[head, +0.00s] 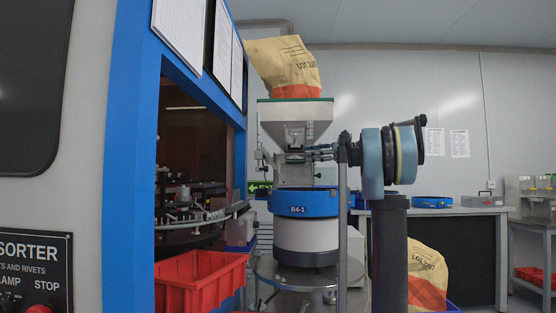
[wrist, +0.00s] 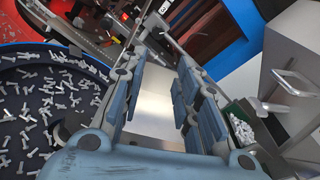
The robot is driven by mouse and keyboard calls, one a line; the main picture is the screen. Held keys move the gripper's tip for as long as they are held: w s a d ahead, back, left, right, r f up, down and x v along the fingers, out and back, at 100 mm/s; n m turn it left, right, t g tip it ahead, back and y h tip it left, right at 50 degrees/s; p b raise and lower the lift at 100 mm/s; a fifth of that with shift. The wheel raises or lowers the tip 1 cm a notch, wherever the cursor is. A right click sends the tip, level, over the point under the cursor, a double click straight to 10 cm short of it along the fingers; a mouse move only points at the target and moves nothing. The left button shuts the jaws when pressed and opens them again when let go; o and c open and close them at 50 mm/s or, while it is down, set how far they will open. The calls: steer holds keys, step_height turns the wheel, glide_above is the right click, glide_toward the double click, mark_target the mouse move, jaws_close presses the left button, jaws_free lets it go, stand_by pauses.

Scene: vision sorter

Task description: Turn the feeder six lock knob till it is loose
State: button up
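A feeder stands in the middle of the head view, with a grey hopper (head: 296,115) above a blue-rimmed bowl (head: 305,204) marked B4-1. I see no "six" label and cannot pick out the lock knob for certain. My gripper (head: 312,152) reaches in from the right at the hopper's lower part; contact cannot be told. In the wrist view my gripper (wrist: 160,78) has its blue-grey fingers apart, with nothing seen held between them. A grey panel with a bar handle (wrist: 293,84) is right of the fingers. The dark bowl (wrist: 40,105) full of small metal parts is to the left.
The blue-framed sorter cabinet (head: 130,130) with a red bin (head: 200,278) stands close on the left. A paper sack (head: 284,66) sits on the hopper, another sack (head: 427,275) stands low at right. A bench (head: 450,211) is behind. A green tray (wrist: 239,112) holds white parts.

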steer(key=a+f, duration=0.1)
steer(key=a, duration=1.4)
steer(key=shift+w+a+n+g+y, duration=0.2)
steer(key=shift+w+n+g+y, duration=0.1)
steer(key=shift+g+y, duration=0.1)
steer(key=shift+f, duration=0.1)
jaws_close()
